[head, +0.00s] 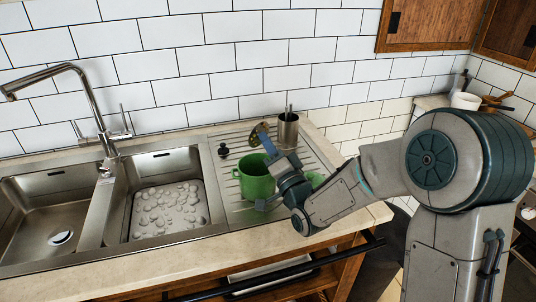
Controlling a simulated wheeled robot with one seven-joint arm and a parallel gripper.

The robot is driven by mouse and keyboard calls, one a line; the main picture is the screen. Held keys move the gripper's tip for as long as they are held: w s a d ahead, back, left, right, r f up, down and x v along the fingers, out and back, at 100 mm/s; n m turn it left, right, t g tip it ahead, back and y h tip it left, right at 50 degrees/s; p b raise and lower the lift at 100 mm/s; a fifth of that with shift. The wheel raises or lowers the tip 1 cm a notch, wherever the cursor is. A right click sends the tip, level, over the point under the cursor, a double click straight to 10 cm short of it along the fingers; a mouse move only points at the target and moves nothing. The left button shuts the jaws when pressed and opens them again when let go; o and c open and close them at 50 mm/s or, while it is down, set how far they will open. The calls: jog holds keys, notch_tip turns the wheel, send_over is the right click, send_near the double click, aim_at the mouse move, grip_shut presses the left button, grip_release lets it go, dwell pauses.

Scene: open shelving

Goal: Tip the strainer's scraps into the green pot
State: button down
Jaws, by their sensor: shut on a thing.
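The green pot (252,181) stands upright on the ribbed drainboard, right of the sink basins. My gripper (275,184) is at the pot's right side, partly in front of it. It is shut on what looks like the handle of the strainer (262,134). The strainer's round, brownish head is raised above and behind the pot's rim, tilted on edge. The grip itself is small and partly hidden by my wrist. I cannot make out the scraps or the inside of the pot.
A steel cup (288,131) with a utensil stands behind my gripper. A small black object (224,150) lies left of the strainer. Part of another green thing (315,179) shows behind my arm. The tall faucet (92,105) rises at the left basins.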

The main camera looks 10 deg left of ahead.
jog(key=shift+f+m+t+b, duration=0.4)
jog(key=shift+f+t+b, duration=0.4)
jog(key=shift+b, duration=1.7)
jog(key=shift+y+b, duration=0.3)
jog(key=shift+b, duration=0.55)
jog(key=shift+a+r+m+t+b, duration=0.1)
jog(key=shift+r+m+t+b, duration=0.1)
jog(key=shift+m+t+b, duration=0.35)
